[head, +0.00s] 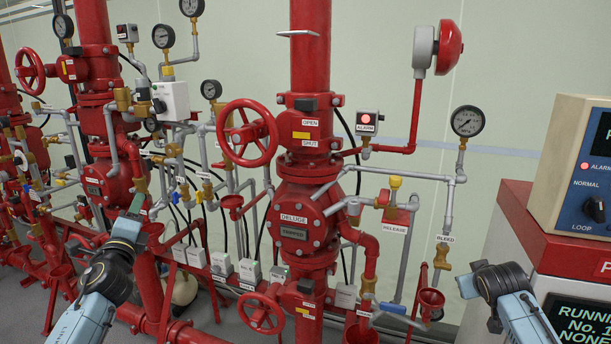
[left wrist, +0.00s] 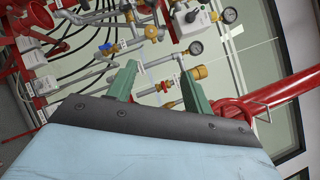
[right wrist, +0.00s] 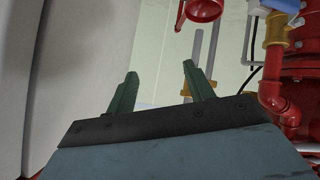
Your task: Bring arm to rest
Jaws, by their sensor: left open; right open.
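My left gripper (head: 137,205) is in the lower left of the head view, in front of the red pipework. In the left wrist view its two green fingers (left wrist: 158,80) are apart, with nothing between them but pipes and gauges behind. My right arm comes in at the lower right of the head view, and its gripper's fingers are hard to make out there. In the right wrist view the green fingers (right wrist: 160,76) are spread and empty. Both grippers appear free of the valves.
A red deluge valve (head: 293,225) with a handwheel (head: 247,133) stands in the middle. A bleed gauge (head: 467,121) and a red alarm bell (head: 449,47) are to its right. A control box (head: 571,165) sits on a red and white cabinet (head: 515,215) at the right.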

